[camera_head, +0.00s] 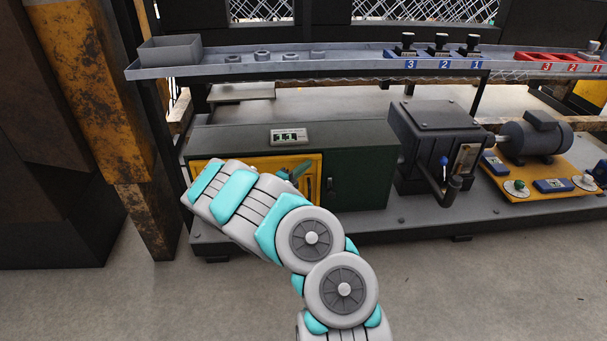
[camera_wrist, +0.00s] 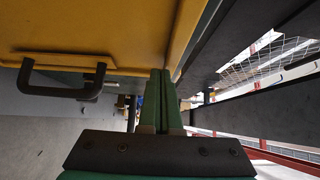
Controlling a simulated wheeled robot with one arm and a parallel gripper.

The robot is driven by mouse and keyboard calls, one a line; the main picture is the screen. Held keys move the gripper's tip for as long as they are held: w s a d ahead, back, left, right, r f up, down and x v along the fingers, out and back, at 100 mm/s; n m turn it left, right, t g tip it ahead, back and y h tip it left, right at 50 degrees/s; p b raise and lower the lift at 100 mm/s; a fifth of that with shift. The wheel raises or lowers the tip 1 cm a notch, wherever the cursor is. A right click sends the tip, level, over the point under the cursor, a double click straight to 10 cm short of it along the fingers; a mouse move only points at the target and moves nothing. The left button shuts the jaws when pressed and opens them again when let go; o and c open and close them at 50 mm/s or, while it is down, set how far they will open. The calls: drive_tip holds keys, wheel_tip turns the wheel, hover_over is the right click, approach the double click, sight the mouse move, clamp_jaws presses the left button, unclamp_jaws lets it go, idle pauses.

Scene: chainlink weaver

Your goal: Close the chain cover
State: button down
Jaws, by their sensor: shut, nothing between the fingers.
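The yellow chain cover (camera_head: 313,165) is on the front of the long dark green housing (camera_head: 230,140), partly hidden behind my arm. In the wrist view a yellow panel (camera_wrist: 110,25) fills the upper left, with a black bar handle (camera_wrist: 60,92) on it. My gripper (camera_wrist: 160,75) has green fingers pressed together and empty, close to the panel's edge and right of the handle. The gripper also shows in the head view (camera_head: 299,171), in front of the yellow cover. I cannot tell whether the fingers touch the panel, or how far the cover stands open.
A dark gearbox with a crank (camera_head: 430,135) and a grey motor (camera_head: 535,135) stand to the right on the bench. A shelf (camera_head: 350,66) above carries a grey bin (camera_head: 170,50), blue numbered holders (camera_head: 435,64) and red ones (camera_head: 560,65). The floor in front is clear.

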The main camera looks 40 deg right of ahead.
drive_tip(key=shift+w+r, duration=0.35)
drive_tip(key=shift+w, duration=0.05)
drive_tip(key=shift+s+a, duration=0.1)
drive_tip(key=shift+s, duration=0.45)
drive_tip(key=s+p+v, duration=0.1)
drive_tip(key=s+v, duration=0.1)
drive_tip(key=v, duration=1)
drive_tip(key=shift+s+f, duration=0.25)
drive_tip(key=shift+f, duration=0.15)
